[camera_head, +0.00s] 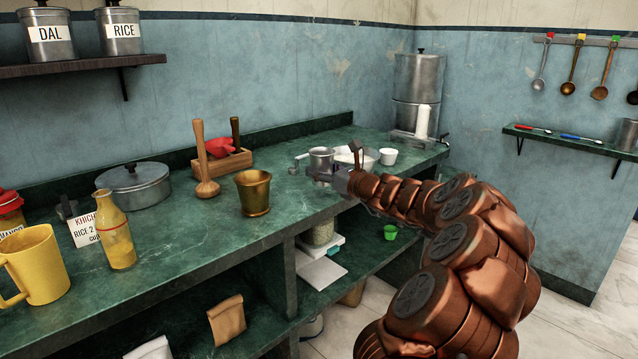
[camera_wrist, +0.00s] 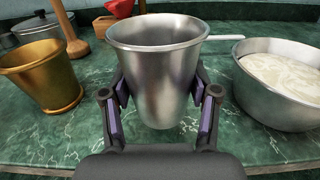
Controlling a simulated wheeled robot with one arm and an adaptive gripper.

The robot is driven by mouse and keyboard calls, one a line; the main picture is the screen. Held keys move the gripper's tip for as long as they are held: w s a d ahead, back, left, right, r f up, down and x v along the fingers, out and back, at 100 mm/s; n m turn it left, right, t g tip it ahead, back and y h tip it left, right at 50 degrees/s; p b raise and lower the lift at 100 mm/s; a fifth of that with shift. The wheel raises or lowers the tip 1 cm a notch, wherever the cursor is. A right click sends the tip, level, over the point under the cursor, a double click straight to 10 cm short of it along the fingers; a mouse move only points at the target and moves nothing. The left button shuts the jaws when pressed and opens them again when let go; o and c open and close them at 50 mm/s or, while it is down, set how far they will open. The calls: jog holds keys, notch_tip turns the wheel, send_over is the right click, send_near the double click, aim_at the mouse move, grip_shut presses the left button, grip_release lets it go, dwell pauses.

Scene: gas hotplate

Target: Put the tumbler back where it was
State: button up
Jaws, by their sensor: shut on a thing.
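The tumbler (camera_wrist: 157,75) is a plain steel cup with a flared rim, upright between my gripper's fingers in the wrist view. It also shows in the head view (camera_head: 321,158), small, at the arm's end over the green counter. My gripper (camera_wrist: 160,112) is shut on the tumbler's sides, one finger on each side. In the head view my gripper (camera_head: 330,178) is near the counter's front edge. I cannot tell whether the tumbler's base touches the counter.
A brass mortar (camera_wrist: 43,75) stands left of the tumbler, and a steel bowl of white liquid (camera_wrist: 285,80) stands close at its right. A white cup (camera_head: 388,156) and steel water filter (camera_head: 417,90) stand farther right. Bare counter (camera_head: 215,235) lies in front of the mortar.

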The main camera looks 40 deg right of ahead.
jog(key=shift+w+d+f, duration=0.15)
jog(key=shift+w+d, duration=0.05)
jog(key=shift+w, duration=0.25)
jog(key=shift+w+d+f, duration=0.1)
jog(key=shift+w+d, duration=0.05)
jog(key=shift+w, duration=0.25)
jog(key=shift+s+f+b, duration=0.1)
jog(key=shift+f+b, duration=0.7)
jog(key=shift+f, duration=0.8)
jog(key=o, duration=1.4)
jog(key=shift+f, duration=0.15)
jog(key=shift+r, duration=0.2)
jog(key=s+p, duration=0.2)
jog(key=s, duration=1)
jog(key=shift+a, duration=0.1)
jog(key=shift+a, duration=0.1)
